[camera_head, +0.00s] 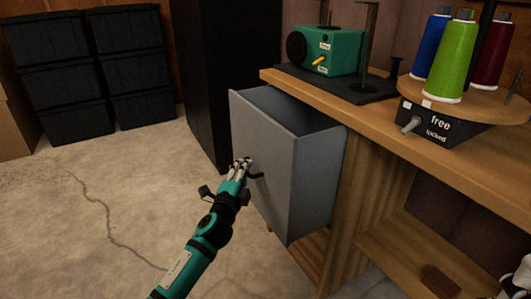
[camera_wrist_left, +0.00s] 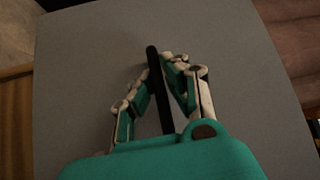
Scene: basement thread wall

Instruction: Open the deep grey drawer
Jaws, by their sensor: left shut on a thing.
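The deep grey drawer (camera_head: 270,150) stands pulled out from the wooden workbench, and its open top shows an empty-looking inside; its floor is hidden. Its front carries a dark bar handle (camera_head: 256,176). My left gripper (camera_head: 246,165) is at the drawer front, shut on the handle. In the left wrist view the black handle (camera_wrist_left: 153,75) runs between the two fingers of the left gripper (camera_wrist_left: 163,85), with the grey drawer front (camera_wrist_left: 90,50) behind. At the lower right edge of the head view a small white and dark part shows; I cannot tell whether it is my right gripper.
The workbench top (camera_head: 385,112) bears a green machine (camera_head: 338,52) and a round stand with blue, green (camera_head: 453,62) and dark red thread spools. A tall black cabinet (camera_head: 215,70) stands behind the drawer. Black bins (camera_head: 70,70) are stacked at back left. The cracked floor is clear at left.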

